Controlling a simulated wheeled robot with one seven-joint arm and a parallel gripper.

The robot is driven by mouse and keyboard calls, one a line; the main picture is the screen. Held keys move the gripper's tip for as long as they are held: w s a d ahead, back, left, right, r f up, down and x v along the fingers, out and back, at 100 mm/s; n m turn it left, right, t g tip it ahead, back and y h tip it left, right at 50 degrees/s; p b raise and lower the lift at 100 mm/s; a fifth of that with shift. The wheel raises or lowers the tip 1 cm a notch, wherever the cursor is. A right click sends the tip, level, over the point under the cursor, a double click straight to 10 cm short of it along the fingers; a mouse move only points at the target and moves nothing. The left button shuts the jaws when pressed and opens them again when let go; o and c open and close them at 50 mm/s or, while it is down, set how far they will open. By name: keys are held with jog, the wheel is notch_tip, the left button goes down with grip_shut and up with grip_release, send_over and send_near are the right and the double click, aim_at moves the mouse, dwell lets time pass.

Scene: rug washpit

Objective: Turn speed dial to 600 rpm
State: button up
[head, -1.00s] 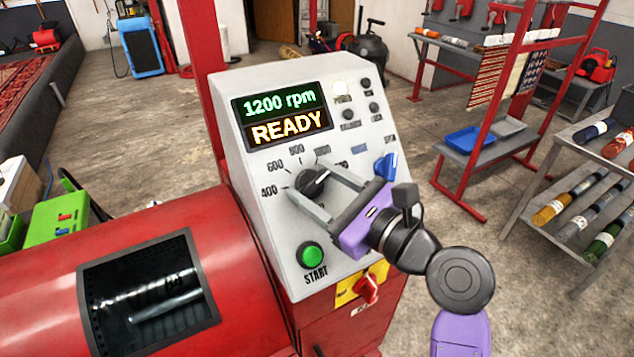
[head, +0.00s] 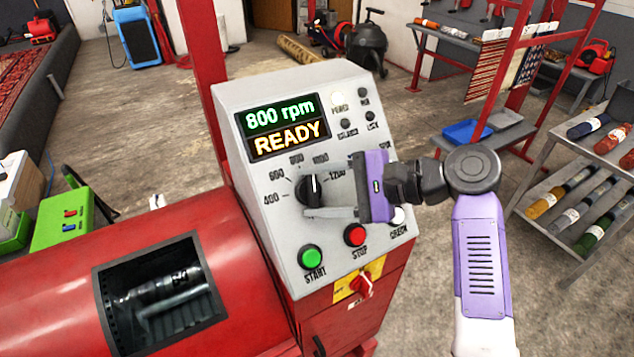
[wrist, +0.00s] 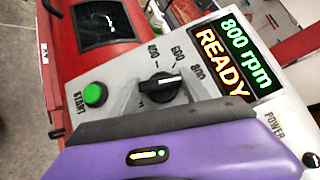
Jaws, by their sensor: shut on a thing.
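The black speed dial (head: 312,190) is on the sloped grey control panel (head: 285,225) in the head view, with its pointer up toward the 800 mark. It also shows in the wrist view (wrist: 162,89). The display (head: 282,127) reads 800 rpm in green above READY in orange. My gripper (head: 311,204) comes at the dial from the right, with its purple body beside the panel.
The green START button (head: 313,257) and red STOP button (head: 355,235) lie below the dial. A red and yellow switch (head: 360,284) is under the panel. A red drum (head: 160,270) stands at left. A bottle rack (head: 575,195) stands at right, with open floor between.

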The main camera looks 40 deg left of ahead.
jog(key=n+h+p, duration=0.2)
jog(key=n, duration=0.1)
jog(key=n+h+p, duration=0.1)
jog(key=n, duration=0.1)
jog(key=shift+r+h, duration=0.25)
jog(key=shift+h, duration=0.15)
jog(key=shift+a+f+n+t+h+p, duration=0.1)
jog(key=shift+n+t+h+p, duration=0.2)
jog(key=shift+n+h+p, duration=1.35)
jog(key=shift+n+b, duration=0.45)
jog(key=shift+b, duration=0.1)
jog(key=o, duration=1.4)
jog(key=shift+b+v, duration=0.65)
jog(key=shift+v, duration=3.2)
